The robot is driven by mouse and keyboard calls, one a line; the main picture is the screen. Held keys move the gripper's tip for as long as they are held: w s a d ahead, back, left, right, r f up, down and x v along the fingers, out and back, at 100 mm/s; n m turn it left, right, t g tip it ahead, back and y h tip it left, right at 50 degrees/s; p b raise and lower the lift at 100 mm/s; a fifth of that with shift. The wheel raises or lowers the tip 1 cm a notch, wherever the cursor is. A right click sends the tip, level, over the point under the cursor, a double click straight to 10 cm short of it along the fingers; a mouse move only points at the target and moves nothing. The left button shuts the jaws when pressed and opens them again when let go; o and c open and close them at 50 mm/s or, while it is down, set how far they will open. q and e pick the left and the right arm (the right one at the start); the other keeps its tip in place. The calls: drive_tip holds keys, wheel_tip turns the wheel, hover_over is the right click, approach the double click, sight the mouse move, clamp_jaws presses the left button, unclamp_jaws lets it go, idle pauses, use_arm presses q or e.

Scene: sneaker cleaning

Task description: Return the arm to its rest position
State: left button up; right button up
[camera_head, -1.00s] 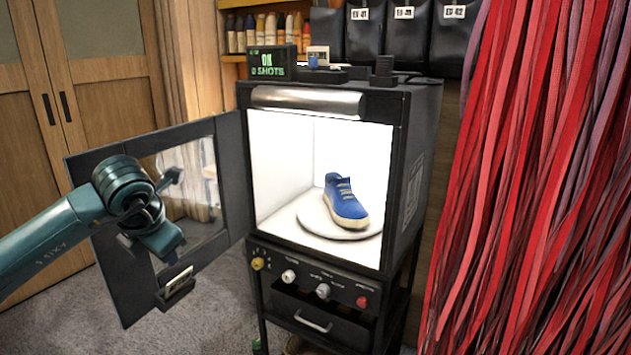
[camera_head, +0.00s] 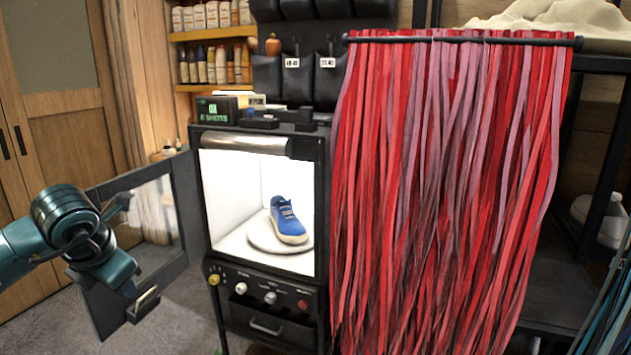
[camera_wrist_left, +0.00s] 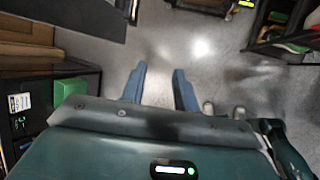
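My left arm (camera_head: 62,222) comes in from the left and stands in front of the open door (camera_head: 176,212) of a black light cabinet (camera_head: 323,200). My left gripper (camera_wrist_left: 158,78) shows in the left wrist view with two blue fingers apart and nothing between them, above grey floor. In the head view its fingertips cannot be made out. A blue sneaker (camera_head: 287,221) with a pale sole rests on a round white plate (camera_head: 262,240) inside the lit cabinet. My right gripper is not in view.
A dense curtain of red laces (camera_head: 440,200) hangs from a dark bar right of the cabinet. Shelves with bottles (camera_head: 215,65) and black pouches are behind. The cabinet door swings out to the left, close to my left arm. Grey floor (camera_head: 180,325) lies below.

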use_arm(q)
drive_tip(key=s+d+f+m+g+h, duration=0.1)
drive_tip(key=d+f+h, duration=0.3)
drive_tip(key=d, duration=0.3)
drive_tip(key=s+d+f+m+g+h, duration=0.1)
drive_tip(key=s+d+f+g+h, duration=0.2)
drive_tip(key=d, duration=0.5)
drive_tip(key=s+d+r+n+t+h+p, duration=0.1)
drive_tip(key=s+d+r+n+t+h, duration=0.15)
drive_tip(key=d+n+h, duration=0.4)
drive_tip(key=s+d+r+n+t+h+p, duration=0.1)
drive_tip(key=s+d+n+t+h, duration=0.3)
drive_tip(key=d+n+h, duration=0.25)
drive_tip(key=a+f+n+t+y+p, duration=0.1)
drive_tip(key=a+f+n+t+y, duration=0.3)
drive_tip(key=n, duration=0.5)
drive_tip(key=a+f+n+t+y, duration=0.35)
drive_tip(key=f+n+y, duration=0.25)
drive_tip(key=n, duration=0.4)
drive_tip(key=s+a+f+n+g+y, duration=0.2)
drive_tip(key=s+f+n+g+y, duration=0.2)
drive_tip(key=s+f+n, duration=0.3)
drive_tip(key=s+f+g, duration=0.1)
drive_tip(key=s+f, duration=0.2)
drive_tip(key=f, duration=0.4)
drive_tip(key=shift+s+n+y, duration=0.2)
drive_tip(key=shift+n+y, duration=0.2)
